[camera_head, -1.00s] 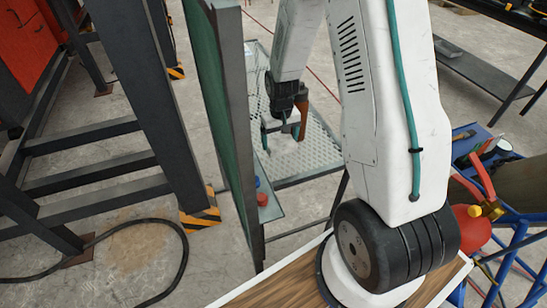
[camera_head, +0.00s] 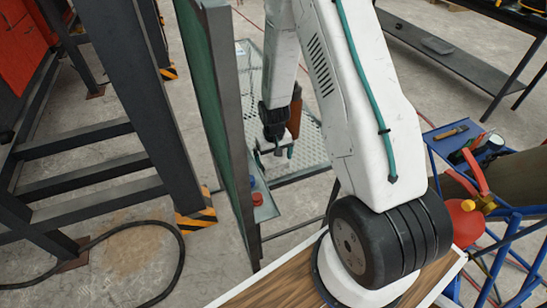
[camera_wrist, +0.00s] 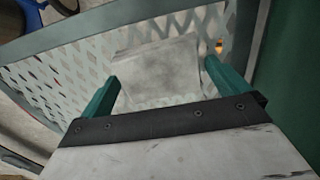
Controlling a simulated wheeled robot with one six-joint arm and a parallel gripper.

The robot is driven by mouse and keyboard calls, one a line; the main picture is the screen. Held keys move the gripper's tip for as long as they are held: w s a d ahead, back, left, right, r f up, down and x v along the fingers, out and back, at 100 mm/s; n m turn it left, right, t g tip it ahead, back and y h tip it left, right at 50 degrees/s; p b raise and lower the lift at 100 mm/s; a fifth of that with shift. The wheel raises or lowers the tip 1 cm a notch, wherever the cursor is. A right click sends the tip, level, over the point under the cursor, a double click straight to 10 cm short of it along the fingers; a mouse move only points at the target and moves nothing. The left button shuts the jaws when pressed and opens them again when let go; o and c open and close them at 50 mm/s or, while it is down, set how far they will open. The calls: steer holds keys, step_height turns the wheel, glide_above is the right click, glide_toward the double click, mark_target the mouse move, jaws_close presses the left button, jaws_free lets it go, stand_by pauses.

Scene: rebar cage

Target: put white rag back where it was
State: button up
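The white rag (camera_wrist: 157,68) shows in the wrist view as a pale, grey-smudged, flat piece of cloth on the perforated metal surface (camera_wrist: 60,50). My gripper (camera_wrist: 164,86) has its two teal fingers wide apart, with the rag in view beyond and between them. No finger visibly grips the rag, and the exact gap to it is unclear. In the head view my gripper (camera_head: 273,151) points down over the near left part of the mesh table (camera_head: 312,150). The rag is hard to make out there, largely hidden by the gripper.
A green panel with a dark frame (camera_head: 222,120) stands close left of my gripper. A small shelf with red and blue items (camera_head: 258,197) is beside it. A blue cart (camera_head: 455,130) with tools and a red extinguisher (camera_head: 466,222) stand at right.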

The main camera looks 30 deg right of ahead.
step_height(320, 180, up, 11)
step_height(320, 180, up, 9)
glide_above(274, 160)
steer(key=s+a, duration=0.2)
steer(key=s+a+r+n, duration=0.1)
steer(key=s+a+r, duration=0.15)
steer(key=r, duration=0.25)
steer(key=s+a+r, duration=0.1)
steer(key=s+r, duration=0.2)
steer(key=r, duration=0.3)
steer(key=s+a+r, duration=0.1)
steer(key=s+r, duration=0.2)
steer(key=s, duration=0.3)
steer(key=s+a+r+n, duration=0.1)
steer(key=s+a+r, duration=0.1)
steer(key=s, duration=0.4)
steer(key=s+a+r+t, duration=0.1)
steer(key=s+a+r, duration=0.1)
steer(key=s+r, duration=0.3)
steer(key=shift+s+a, duration=0.2)
steer(key=shift+s, duration=0.8)
